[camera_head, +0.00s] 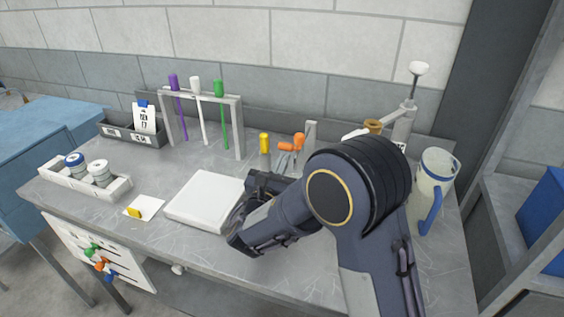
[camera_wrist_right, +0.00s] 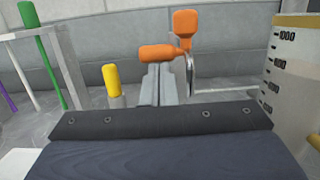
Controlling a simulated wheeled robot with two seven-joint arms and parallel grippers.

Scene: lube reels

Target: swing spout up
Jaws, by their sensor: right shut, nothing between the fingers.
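A grey metal pump post (camera_head: 403,124) with a white knob on top stands at the back right of the bench in the head view. A short brass-coloured end (camera_head: 373,126) sits beside the post; I cannot tell whether this is the spout. A clear measuring jug (camera_head: 432,185) with a blue handle stands in front of the post; its graduated wall shows at the right of the wrist view (camera_wrist_right: 292,75). My right gripper (camera_head: 240,228) is shut and empty, above the bench beside the white flat block, apart from pump and jug. My right arm hides part of the bench.
Orange-handled tools (camera_head: 291,145) and a yellow-capped item (camera_head: 264,143) stand at mid-back. A white flat block (camera_head: 205,199) lies left of my gripper. A rack (camera_head: 238,130) holds purple, white and green rods. A white tray (camera_head: 62,181) with jars is at left.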

